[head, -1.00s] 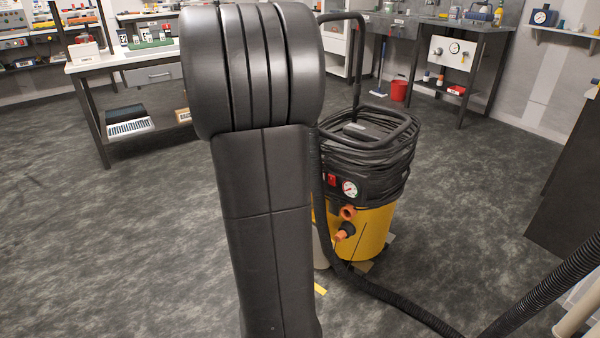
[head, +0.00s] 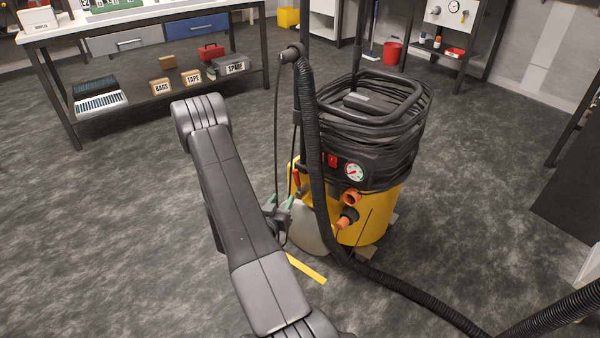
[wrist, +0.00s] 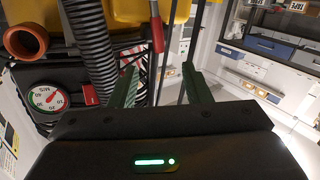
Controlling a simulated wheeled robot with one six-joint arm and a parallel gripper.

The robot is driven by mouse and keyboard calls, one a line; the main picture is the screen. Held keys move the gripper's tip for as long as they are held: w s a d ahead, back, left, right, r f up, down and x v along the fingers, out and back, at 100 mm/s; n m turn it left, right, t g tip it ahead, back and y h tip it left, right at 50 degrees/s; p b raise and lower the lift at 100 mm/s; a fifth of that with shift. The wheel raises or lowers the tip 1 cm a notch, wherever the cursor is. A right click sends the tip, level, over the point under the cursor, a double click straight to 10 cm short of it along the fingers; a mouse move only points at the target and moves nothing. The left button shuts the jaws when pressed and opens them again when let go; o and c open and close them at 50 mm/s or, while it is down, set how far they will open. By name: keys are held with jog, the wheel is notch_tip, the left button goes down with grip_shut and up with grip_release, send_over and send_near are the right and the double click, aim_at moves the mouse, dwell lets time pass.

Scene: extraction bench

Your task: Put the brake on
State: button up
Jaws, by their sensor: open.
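The extraction machine has a yellow drum (head: 375,215), a coiled black hose on top and a round gauge (head: 353,172). A lever with a red grip (head: 296,179) is at the drum's left side; I take it to be the brake. In the wrist view this red grip (wrist: 157,36) shows beyond my fingers, roughly in line with the gap between them. My gripper (head: 279,208) is open beside the drum, with green fingers. In the wrist view my gripper (wrist: 160,88) is empty, its fingers apart from the grip. The lever's foot is hidden.
The upright ribbed hose (head: 312,130) stands close to my gripper and also shows in the wrist view (wrist: 92,45). Thin black cables hang nearby. A yellow strip (head: 307,269) lies on the floor. The floor to the left is clear up to the workbench (head: 165,95).

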aim_at(295, 179)
jog(key=shift+t+h, duration=0.3)
jog(key=b+x, duration=0.1)
jog(key=x, duration=0.3)
jog(key=b+x, duration=0.1)
jog(key=x, duration=0.4)
jog(key=f+b+x, duration=0.1)
jog(key=x, duration=0.4)
jog(key=shift+f+b, duration=0.1)
jog(key=shift+b, duration=0.25)
grip_shut()
